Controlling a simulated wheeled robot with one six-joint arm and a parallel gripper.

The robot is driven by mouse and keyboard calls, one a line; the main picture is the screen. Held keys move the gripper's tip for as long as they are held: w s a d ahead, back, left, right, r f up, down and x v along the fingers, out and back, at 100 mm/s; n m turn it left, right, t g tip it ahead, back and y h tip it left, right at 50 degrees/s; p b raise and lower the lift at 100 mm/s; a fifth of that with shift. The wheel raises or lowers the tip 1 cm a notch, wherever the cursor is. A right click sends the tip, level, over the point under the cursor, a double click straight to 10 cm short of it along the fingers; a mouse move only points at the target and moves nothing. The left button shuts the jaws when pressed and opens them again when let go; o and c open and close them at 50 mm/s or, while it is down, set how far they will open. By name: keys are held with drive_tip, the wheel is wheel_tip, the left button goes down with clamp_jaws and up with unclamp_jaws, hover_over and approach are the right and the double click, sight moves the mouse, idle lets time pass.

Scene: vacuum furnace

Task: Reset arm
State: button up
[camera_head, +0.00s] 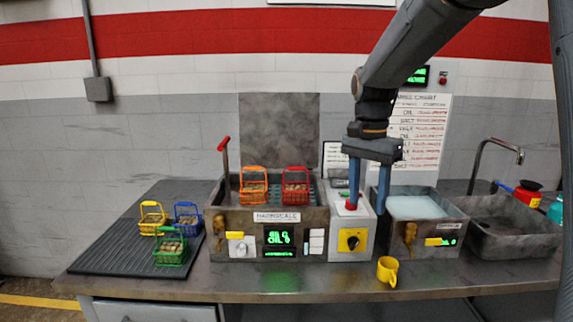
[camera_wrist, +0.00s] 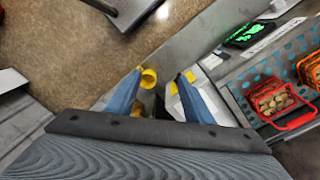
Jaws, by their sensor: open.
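My gripper (camera_head: 368,196) hangs from the arm above the counter, in front of the grey-white box with a yellow dial (camera_head: 352,241). Its two blue fingers are apart and nothing is between them. In the wrist view the fingers (camera_wrist: 158,90) also stand apart, pointing down past the counter edge. A small red part (camera_head: 351,204) on top of the box shows close behind the fingers; I cannot tell whether they touch it. A yellow cup (camera_head: 388,270) stands on the counter's front edge, below and right of the gripper.
An orange basket (camera_head: 253,187) and a red basket (camera_head: 295,188) sit in the left basin (camera_head: 225,218). Yellow, blue and green baskets stand on a black mat (camera_head: 110,245). A liquid-filled tank (camera_head: 440,216) and a sink (camera_head: 510,240) with a faucet (camera_head: 498,146) lie right.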

drive_tip(key=s+f+n+t+b, duration=0.1)
drive_tip(key=s+f+n, duration=0.8)
drive_tip(key=s+f, duration=0.7)
drive_tip(key=shift+s+d+f+n+t, duration=0.25)
drive_tip(key=shift+s+f+n+t, duration=0.15)
drive_tip(key=shift+s, duration=0.35)
